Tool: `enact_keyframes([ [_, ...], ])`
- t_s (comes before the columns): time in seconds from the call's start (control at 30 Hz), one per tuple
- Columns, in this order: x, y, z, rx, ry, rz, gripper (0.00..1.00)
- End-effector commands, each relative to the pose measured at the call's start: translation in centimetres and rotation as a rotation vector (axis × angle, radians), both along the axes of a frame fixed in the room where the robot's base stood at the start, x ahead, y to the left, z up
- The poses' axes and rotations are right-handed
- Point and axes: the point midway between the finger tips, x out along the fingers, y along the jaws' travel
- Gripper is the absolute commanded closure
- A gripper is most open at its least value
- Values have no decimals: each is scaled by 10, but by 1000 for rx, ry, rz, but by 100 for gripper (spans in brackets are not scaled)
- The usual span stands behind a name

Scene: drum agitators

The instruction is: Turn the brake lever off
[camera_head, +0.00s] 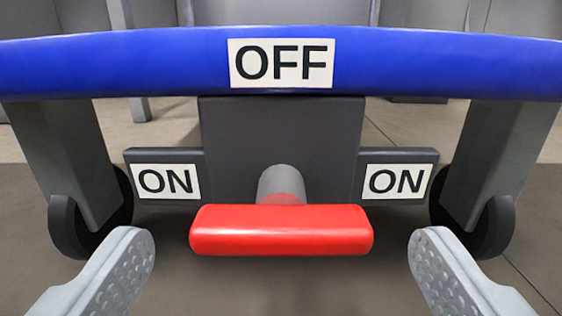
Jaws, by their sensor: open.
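The brake lever is a red bar (281,231) on a grey round shaft (281,184) that comes out of a dark grey block (281,130). The bar lies level, left to right. An OFF label (281,63) is above it, and ON labels sit to its left (166,181) and right (397,181). My gripper (277,262) is open and empty, with one grey dimpled finger at the lower left and one at the lower right. The fingers are spread wider than the bar, and I see a gap between each finger and the bar's ends.
A blue curved rail (130,62) crosses the top of the view and carries the OFF label. Grey legs (75,160) with dark wheels (85,222) stand on both sides. Grey floor (290,290) shows below the bar.

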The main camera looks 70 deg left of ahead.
Motion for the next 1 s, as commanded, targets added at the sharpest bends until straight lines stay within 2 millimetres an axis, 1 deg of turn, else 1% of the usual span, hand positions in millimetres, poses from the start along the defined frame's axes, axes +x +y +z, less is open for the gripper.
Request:
enact_keyframes([
  [0.03, 2, 8, 0, 0, -1, 3, 13],
  [0.1, 6, 17, 0, 0, -1, 2, 13],
  [0.23, 10, 29, 0, 0, 0, 1, 13],
  [0.4, 13, 36, 0, 0, 1, 0, 13],
  [0.67, 13, 36, 0, 0, 0, 0, 13],
  [0.77, 13, 36, 0, 0, 0, 0, 30],
  [0.8, 13, 36, 0, 0, 0, 0, 38],
  [0.87, 13, 36, 0, 0, 0, 0, 50],
  [0.9, 13, 36, 0, 0, 0, 0, 57],
  [1.0, 13, 36, 0, 0, 1, 0, 57],
])
